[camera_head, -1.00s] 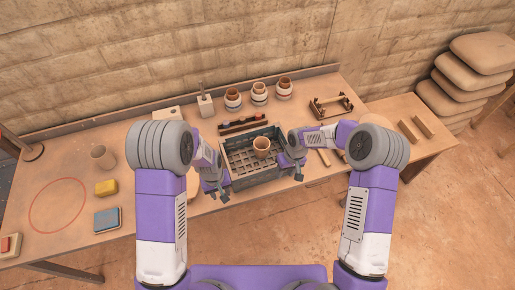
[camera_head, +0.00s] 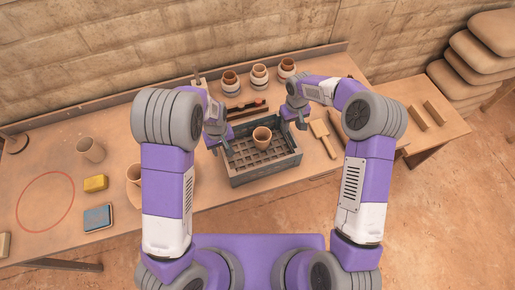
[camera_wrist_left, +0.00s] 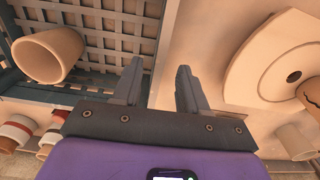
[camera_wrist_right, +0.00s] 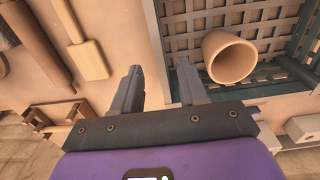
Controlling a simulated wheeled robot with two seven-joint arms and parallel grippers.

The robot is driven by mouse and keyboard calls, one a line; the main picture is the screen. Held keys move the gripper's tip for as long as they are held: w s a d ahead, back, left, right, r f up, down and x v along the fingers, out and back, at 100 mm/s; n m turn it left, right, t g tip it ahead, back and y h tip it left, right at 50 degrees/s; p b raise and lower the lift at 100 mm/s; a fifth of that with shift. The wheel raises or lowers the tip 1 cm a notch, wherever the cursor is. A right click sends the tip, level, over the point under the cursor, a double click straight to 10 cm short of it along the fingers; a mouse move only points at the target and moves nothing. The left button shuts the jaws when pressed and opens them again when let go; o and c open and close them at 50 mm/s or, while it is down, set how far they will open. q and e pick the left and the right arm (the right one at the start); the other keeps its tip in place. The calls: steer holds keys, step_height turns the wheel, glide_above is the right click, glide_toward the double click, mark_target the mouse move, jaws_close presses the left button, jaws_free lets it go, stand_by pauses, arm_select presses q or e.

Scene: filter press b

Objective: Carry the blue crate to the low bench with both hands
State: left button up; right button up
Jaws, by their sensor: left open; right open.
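The blue-grey crate (camera_head: 268,172), with a lattice floor, stands on the workbench and holds a clay cup (camera_head: 262,137). My left gripper (camera_head: 214,148) is open at the crate's left side. My right gripper (camera_head: 298,122) is open near the crate's back right corner. In the right wrist view, the crate's side wall (camera_wrist_right: 155,40) runs toward the gap between the fingers (camera_wrist_right: 160,85). A lower bench (camera_head: 455,136) stands at the right.
Several jars (camera_head: 259,76) stand behind the crate. Wooden tools (camera_head: 323,136) lie right of it. A yellow block (camera_head: 95,183), a blue block (camera_head: 98,218) and a cup (camera_head: 90,149) are at the left. Two wooden blocks (camera_head: 417,117) lie on the lower bench, whose front is clear.

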mark_target(290, 134)
arm_select(q)
step_height(290, 134, down, 8)
steer(key=shift+r, duration=0.2)
arm_select(e)
step_height(290, 134, down, 8)
steer(key=shift+w+r, duration=0.1)
steer(key=shift+r, duration=0.05)
arm_select(q)
jaws_close()
arm_select(e)
jaws_close()
arm_select(q)
steer(key=shift+w, duration=0.1)
arm_select(e)
steer(key=shift+r, duration=0.1)
